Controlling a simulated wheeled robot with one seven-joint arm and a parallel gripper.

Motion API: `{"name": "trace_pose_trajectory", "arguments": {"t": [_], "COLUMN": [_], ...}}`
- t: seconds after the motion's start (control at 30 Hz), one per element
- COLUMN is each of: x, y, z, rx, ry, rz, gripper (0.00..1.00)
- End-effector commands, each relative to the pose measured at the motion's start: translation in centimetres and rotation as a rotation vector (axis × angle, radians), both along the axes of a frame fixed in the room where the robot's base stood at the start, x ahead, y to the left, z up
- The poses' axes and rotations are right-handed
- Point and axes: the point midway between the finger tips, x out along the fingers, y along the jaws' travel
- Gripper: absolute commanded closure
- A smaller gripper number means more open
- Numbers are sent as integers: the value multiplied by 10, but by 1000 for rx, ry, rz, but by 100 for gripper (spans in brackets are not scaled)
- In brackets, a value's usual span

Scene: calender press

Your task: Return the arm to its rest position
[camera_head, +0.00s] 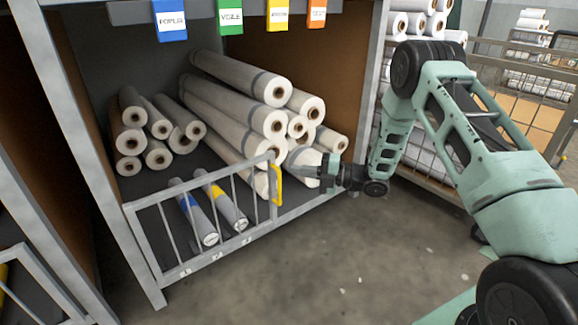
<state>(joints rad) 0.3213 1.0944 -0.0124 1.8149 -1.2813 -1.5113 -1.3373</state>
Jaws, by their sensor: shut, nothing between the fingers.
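My arm reaches in from the right, bent over at its elbow, in the head view. My gripper (312,174) is at the right end of the low barred gate (152,232), close to its yellow handle (277,185). The fingers point left and look closed with nothing held. I cannot tell whether the fingertips touch the handle. The gate stands across the front of the rack bay.
White rolls (240,78) are piled in the bay behind the gate. Two rolls with blue and yellow bands (222,203) lie behind the bars. Coloured label tags (230,16) hang above. A mesh cage (535,98) stands at right. The concrete floor (370,265) in front is clear.

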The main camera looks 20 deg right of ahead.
Motion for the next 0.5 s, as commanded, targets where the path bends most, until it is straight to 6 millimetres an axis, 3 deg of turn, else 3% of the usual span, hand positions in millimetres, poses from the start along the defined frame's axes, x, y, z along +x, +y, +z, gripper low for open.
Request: {"name": "trace_pose_trajectory", "arguments": {"t": [0.2,0.5], "x": [-16,-22], "y": [-28,-37], "z": [2,0], "rx": [0,-1], "ry": [1,1], "rz": [-2,0], "gripper": [100,100]}}
